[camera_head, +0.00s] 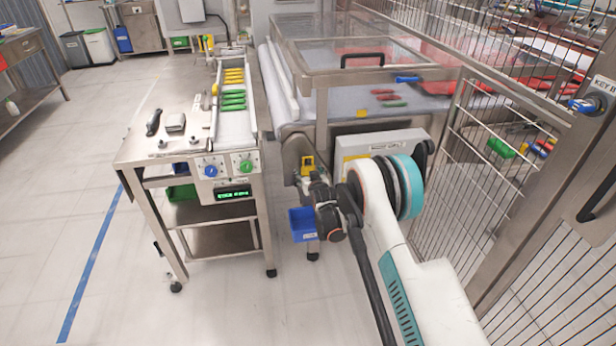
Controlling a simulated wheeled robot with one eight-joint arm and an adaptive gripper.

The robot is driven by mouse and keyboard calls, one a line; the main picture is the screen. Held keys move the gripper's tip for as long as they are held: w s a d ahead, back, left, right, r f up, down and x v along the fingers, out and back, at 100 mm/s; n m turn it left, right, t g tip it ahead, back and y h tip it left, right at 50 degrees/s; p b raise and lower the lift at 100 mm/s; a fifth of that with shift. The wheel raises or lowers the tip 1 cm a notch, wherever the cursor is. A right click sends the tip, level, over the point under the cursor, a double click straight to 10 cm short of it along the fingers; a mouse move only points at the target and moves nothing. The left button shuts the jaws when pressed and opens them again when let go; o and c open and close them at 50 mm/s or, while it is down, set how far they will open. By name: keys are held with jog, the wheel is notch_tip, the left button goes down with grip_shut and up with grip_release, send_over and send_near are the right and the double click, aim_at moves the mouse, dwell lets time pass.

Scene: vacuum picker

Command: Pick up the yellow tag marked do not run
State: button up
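A small yellow tag (308,164) shows at the front left of the conveyor machine, just above the blue bin. Its lettering is too small to read. My gripper (309,181) is at the end of my white and teal arm, close to the tag and just below it. I cannot tell whether the fingers touch the tag, and their opening is hidden by the dark wrist parts. Another small yellow piece (362,114) shows on the front edge of the machine, also unreadable.
The conveyor machine (300,77) has a clear guard with a black handle. A steel bench (140,150) with a knob panel and yellow and green pieces stands left. A blue bin (303,224) hangs below my gripper. Wire fencing (480,150) closes the right. The left floor is clear.

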jog(key=c, duration=1)
jog(key=shift+r, duration=0.25)
